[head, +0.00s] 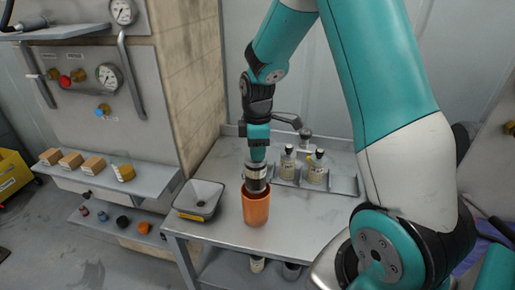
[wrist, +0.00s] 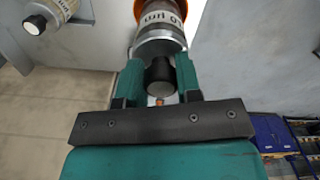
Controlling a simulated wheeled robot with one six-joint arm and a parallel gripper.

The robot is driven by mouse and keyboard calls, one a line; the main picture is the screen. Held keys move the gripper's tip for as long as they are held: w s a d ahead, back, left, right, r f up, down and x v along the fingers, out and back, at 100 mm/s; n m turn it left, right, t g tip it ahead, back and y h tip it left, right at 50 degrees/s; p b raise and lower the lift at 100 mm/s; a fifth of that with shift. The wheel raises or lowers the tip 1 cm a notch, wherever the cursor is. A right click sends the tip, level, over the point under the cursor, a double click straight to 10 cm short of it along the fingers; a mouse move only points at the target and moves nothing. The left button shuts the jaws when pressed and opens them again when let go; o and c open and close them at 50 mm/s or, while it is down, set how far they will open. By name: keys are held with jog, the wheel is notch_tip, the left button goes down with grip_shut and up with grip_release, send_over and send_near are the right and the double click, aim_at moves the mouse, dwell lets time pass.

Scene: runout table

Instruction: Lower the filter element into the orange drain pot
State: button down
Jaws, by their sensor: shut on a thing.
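The filter element (head: 256,177) is a light cylinder with a printed label and a dark lower band. It is upright at the mouth of the orange drain pot (head: 256,208), which stands on the metal table. The pot's rim hides whether its lower end is inside. My gripper (head: 257,158) is shut on the filter element from above. In the wrist view, my gripper's teal fingers (wrist: 160,85) close on the dark top of the filter element (wrist: 160,22), and an orange part of the pot (wrist: 138,8) shows beyond it.
A grey square funnel tray (head: 198,199) stands left of the pot on the table (head: 290,225). Several labelled bottles (head: 315,170) stand in a rack behind right, near a tap (head: 305,138). The table's front right is clear.

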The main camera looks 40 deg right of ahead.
jog(key=shift+f, duration=0.15)
jog(key=shift+f+b, duration=3.3)
jog(key=shift+f, duration=1.35)
jog(key=c, duration=0.7)
grip_release()
notch_tip(320, 180, up, 18)
jog(key=shift+f+b, duration=0.25)
jog(key=shift+b, duration=0.9)
